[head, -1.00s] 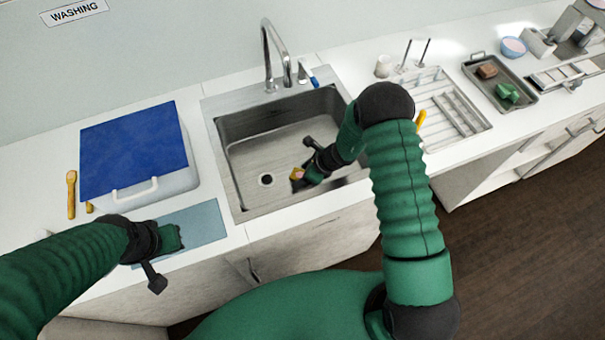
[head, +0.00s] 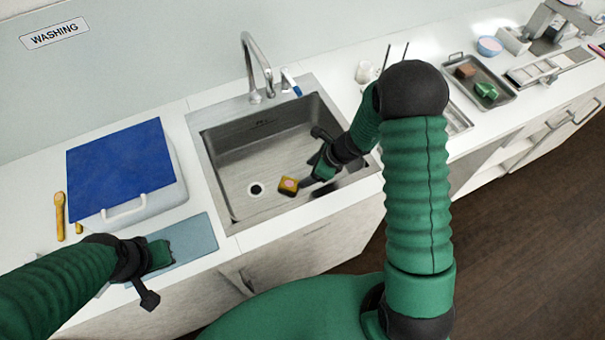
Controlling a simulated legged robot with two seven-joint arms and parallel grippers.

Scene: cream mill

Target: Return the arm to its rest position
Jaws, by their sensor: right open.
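My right gripper (head: 308,181) is open over the sink (head: 240,165), toward its right side. A small yellow block with a pink top (head: 288,187) is in the sink, just left of the gripper's tips. The two look apart or barely touching; I cannot tell which. My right arm bends over the sink's right front and hides part of the counter. My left gripper (head: 165,256) hangs at the lower left, near the blue-grey mat (head: 200,236). Its fingers are turned so that I cannot see whether they are apart.
A white box with a blue lid (head: 120,170) stands left of the sink, with a wooden spoon (head: 59,214) beside it. The faucet (head: 255,65) rises behind the sink. A metal tray (head: 497,100) with a brown block and a green item sits at right.

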